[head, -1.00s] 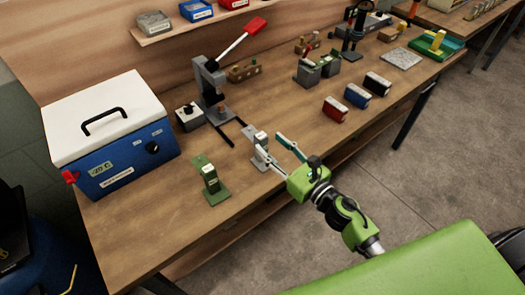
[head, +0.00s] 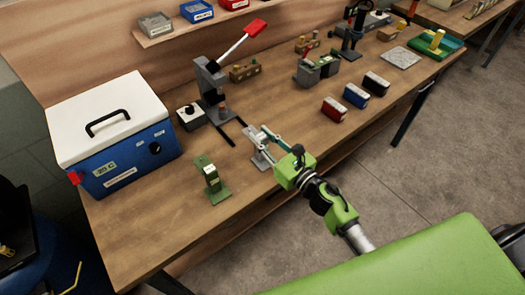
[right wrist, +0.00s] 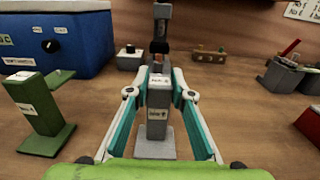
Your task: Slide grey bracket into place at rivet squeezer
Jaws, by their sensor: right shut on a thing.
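The grey bracket (right wrist: 156,125), with white labels, stands upright on its base plate on the bench. It also shows in the head view (head: 261,159), partly covered by my fingers. My right gripper (head: 265,139) is shut on its upper part; in the right wrist view (right wrist: 159,85) a finger lies on each side of it. The rivet squeezer (head: 209,82), a dark grey press with a red-handled lever, stands behind the bracket. Two dark rails (head: 236,122) run from its foot toward the bracket. The bracket is apart from the squeezer. My left gripper is not in view.
A green bracket (head: 211,180) stands to the left of the grey one. A blue box with white lid (head: 115,135) fills the left end. A small grey box with black knob (head: 191,116) is beside the squeezer. Red, blue and black boxes (head: 355,96) lie to the right.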

